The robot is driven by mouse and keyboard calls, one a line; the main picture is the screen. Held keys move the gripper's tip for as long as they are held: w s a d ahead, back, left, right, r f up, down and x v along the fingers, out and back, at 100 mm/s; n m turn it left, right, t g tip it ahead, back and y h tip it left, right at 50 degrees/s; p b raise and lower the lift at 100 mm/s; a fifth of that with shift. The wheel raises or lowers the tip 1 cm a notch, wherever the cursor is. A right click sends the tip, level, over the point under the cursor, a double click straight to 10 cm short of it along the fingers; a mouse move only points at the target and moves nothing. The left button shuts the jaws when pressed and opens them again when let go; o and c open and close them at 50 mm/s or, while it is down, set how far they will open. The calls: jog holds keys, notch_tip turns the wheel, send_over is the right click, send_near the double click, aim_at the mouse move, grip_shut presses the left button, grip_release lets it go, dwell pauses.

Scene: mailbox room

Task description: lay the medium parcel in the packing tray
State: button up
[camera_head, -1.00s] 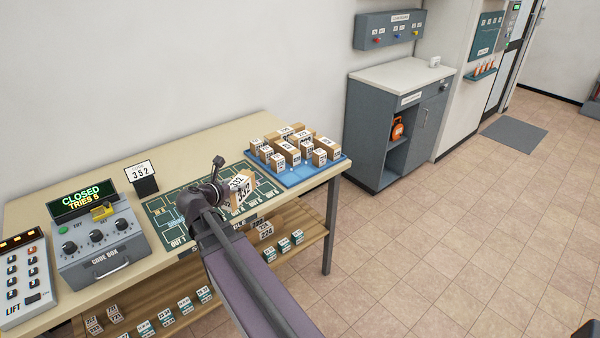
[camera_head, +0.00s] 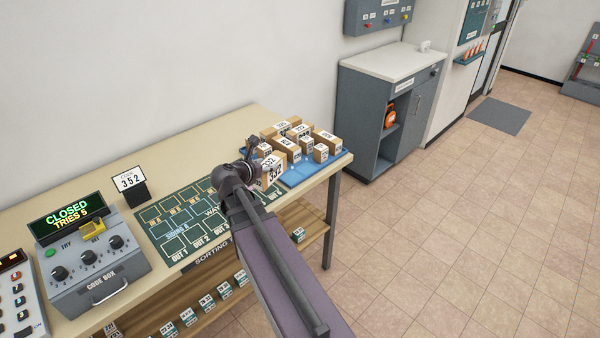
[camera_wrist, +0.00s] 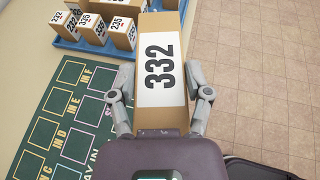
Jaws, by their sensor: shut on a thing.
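My gripper (camera_wrist: 160,100) is shut on a brown cardboard parcel (camera_wrist: 160,60) with a white label reading 332. In the head view the held parcel (camera_head: 272,172) is partly hidden by my gripper (camera_head: 258,172) and sits at the near left edge of the blue packing tray. The packing tray (camera_head: 307,174) is on the right end of the table and holds several labelled parcels in rows. Its near right part is bare blue. In the wrist view the tray (camera_wrist: 66,42) shows at the top left. Whether the held parcel touches the tray cannot be told.
A green sorting mat (camera_head: 185,222) lies on the table (camera_head: 130,160) left of the tray. A grey cabinet (camera_head: 385,110) stands beyond the table's right end.

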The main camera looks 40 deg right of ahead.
jog(key=shift+w, duration=0.1)
dwell(0.3)
jog(key=s+d+f+m+g+b, duration=0.1)
jog(key=s+d, duration=0.1)
jog(key=d, duration=0.7)
jog(key=s+d+f+m+g+b, duration=0.1)
jog(key=s+d+f+b, duration=0.1)
jog(key=d, duration=0.7)
jog(key=s+d+f+m+g+b, duration=0.1)
jog(key=s+d+f+b, duration=0.1)
jog(key=d, duration=0.7)
jog(key=shift+d+f+h, duration=0.25)
jog(key=shift+d+h, duration=0.1)
jog(key=shift+h, duration=0.05)
jog(key=w+a+f+b, duration=0.1)
jog(key=w+a, duration=0.8)
jog(key=w, duration=0.2)
jog(key=shift+a+f+b, duration=0.15)
jog(key=shift+a+b, duration=0.1)
jog(key=shift+b, duration=0.15)
jog(key=shift+w, duration=0.2)
jog(key=shift+w+a+f+b, duration=0.15)
jog(key=shift+f+b, duration=0.45)
jog(key=shift+w+a+f+b, duration=0.1)
jog(key=shift+a+f+b, duration=0.05)
jog(key=shift+f+b, duration=0.5)
jog(key=shift+w+a+f+b, duration=0.15)
jog(key=shift+f+b, duration=0.45)
